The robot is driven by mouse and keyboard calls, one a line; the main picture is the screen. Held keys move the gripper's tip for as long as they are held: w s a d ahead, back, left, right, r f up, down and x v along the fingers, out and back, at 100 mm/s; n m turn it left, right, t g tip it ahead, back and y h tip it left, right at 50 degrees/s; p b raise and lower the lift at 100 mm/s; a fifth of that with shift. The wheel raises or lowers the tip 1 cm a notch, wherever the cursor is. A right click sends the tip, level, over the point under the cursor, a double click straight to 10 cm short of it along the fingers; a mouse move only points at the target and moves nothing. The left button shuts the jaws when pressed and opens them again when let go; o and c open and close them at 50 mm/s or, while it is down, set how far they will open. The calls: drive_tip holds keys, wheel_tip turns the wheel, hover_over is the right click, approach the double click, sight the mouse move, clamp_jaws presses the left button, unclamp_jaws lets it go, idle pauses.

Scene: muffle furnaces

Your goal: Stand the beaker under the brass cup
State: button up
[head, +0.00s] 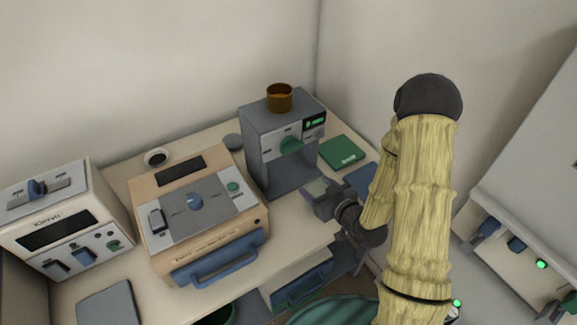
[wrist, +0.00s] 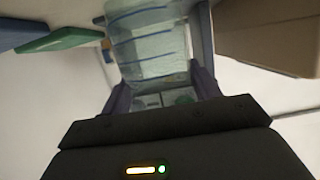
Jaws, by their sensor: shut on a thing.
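The brass cup (head: 279,98) sits on top of a grey machine (head: 262,130) with an open bay below its front panel. My gripper (head: 322,194) is just right of that bay, low over the table. In the wrist view the gripper (wrist: 160,90) is shut on the beaker (wrist: 142,45), a clear vessel with blue lines across it. In the head view the beaker is small and hard to make out at the fingers. I cannot tell whether its base touches the table.
A tan furnace (head: 200,215) with a blue handle stands left of the grey machine. A white unit (head: 62,225) stands farther left. A green flat item (head: 341,151) and a blue one (head: 361,180) lie right of the machine. A small dark disc (head: 233,141) lies behind.

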drive_tip(key=shift+b+x, duration=0.8)
drive_tip(key=shift+b, duration=1.55)
drive_tip(key=shift+b, duration=0.4)
drive_tip(key=shift+w+a+r, duration=0.25)
drive_tip(key=w+a, duration=0.1)
drive_tip(key=w, duration=0.1)
drive_tip(key=w+a+p, duration=0.1)
drive_tip(key=w+a, duration=0.1)
drive_tip(key=w, duration=0.1)
drive_tip(key=w+a+p, duration=0.1)
drive_tip(key=w, duration=0.1)
drive_tip(key=shift+w+a, duration=0.2)
drive_tip(key=shift+a, duration=0.15)
drive_tip(key=shift+a, duration=0.2)
drive_tip(key=shift+w+a, duration=0.15)
drive_tip(key=shift+w, duration=0.05)
drive_tip(key=x, duration=0.3)
drive_tip(key=shift+p, duration=0.4)
drive_tip(key=shift+f, duration=0.3)
